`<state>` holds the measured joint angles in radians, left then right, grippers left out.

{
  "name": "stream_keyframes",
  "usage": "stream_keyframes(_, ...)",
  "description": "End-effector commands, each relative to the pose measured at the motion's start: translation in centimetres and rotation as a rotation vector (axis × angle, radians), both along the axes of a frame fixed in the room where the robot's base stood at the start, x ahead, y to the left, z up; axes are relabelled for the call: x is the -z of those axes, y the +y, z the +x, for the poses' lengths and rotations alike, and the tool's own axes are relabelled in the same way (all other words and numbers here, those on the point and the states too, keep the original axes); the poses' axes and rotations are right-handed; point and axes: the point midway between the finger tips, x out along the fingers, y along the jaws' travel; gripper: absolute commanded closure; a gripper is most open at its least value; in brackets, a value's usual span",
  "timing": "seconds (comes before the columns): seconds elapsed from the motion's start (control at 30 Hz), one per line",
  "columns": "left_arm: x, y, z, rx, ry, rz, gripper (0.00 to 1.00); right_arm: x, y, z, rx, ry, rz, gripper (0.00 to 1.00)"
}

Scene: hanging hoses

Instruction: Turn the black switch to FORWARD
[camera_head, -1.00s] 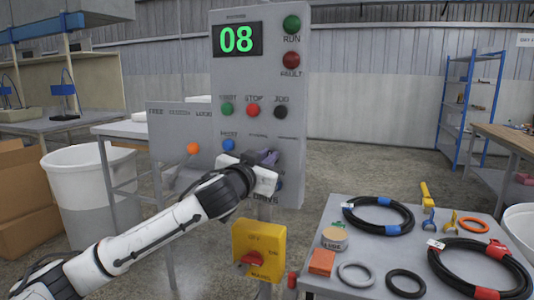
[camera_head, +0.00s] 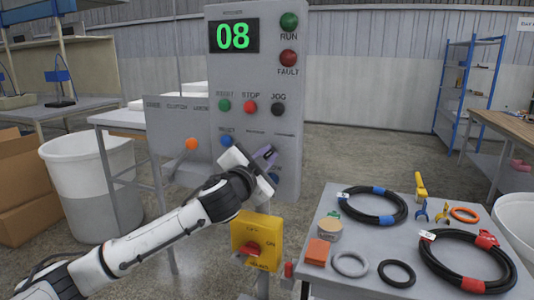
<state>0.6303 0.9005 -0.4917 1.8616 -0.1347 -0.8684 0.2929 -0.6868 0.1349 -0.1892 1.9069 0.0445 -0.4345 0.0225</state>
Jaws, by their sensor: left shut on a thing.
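The grey control panel (camera_head: 292,118) stands ahead with a green "08" display (camera_head: 234,36). My left gripper (camera_head: 262,160) is at the lower part of the panel, tilted, with its purple-grey fingers at the panel face. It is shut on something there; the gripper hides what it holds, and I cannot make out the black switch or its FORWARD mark. A black JOG button (camera_head: 278,109) shows above the gripper, beside a red STOP button (camera_head: 250,107) and a green button (camera_head: 224,105). My right gripper is not in view.
A yellow box with a red rotary handle (camera_head: 254,249) is below my gripper. At right a grey table (camera_head: 331,207) carries coiled black hoses (camera_head: 372,205), rings and an orange block (camera_head: 317,252). An orange knob (camera_head: 191,144) and a white bin (camera_head: 88,190) are at left.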

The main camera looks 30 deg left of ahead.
Motion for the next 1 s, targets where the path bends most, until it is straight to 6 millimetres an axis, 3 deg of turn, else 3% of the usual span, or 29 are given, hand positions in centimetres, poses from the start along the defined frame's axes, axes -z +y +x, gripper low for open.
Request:
stream_keyframes(0.37, 0.0, 0.0, 0.0, -0.001, 0.002, 0.011, 1.00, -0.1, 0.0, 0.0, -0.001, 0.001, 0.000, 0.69)
stream_keyframes(0.4, 0.0, 0.0, 0.0, -0.001, 0.002, 0.011, 0.87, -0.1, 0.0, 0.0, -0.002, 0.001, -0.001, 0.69)
stream_keyframes(0.5, 0.0, 0.0, 0.0, -0.001, 0.002, 0.010, 0.71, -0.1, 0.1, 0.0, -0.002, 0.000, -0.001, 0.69)
stream_keyframes(0.83, 0.1, 0.0, -0.2, 0.000, 0.002, 0.008, 0.70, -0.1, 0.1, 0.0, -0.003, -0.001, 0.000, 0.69)
stream_keyframes(1.0, 0.2, -0.4, -1.9, 0.001, 0.002, 0.009, 0.70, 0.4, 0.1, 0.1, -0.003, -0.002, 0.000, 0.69)
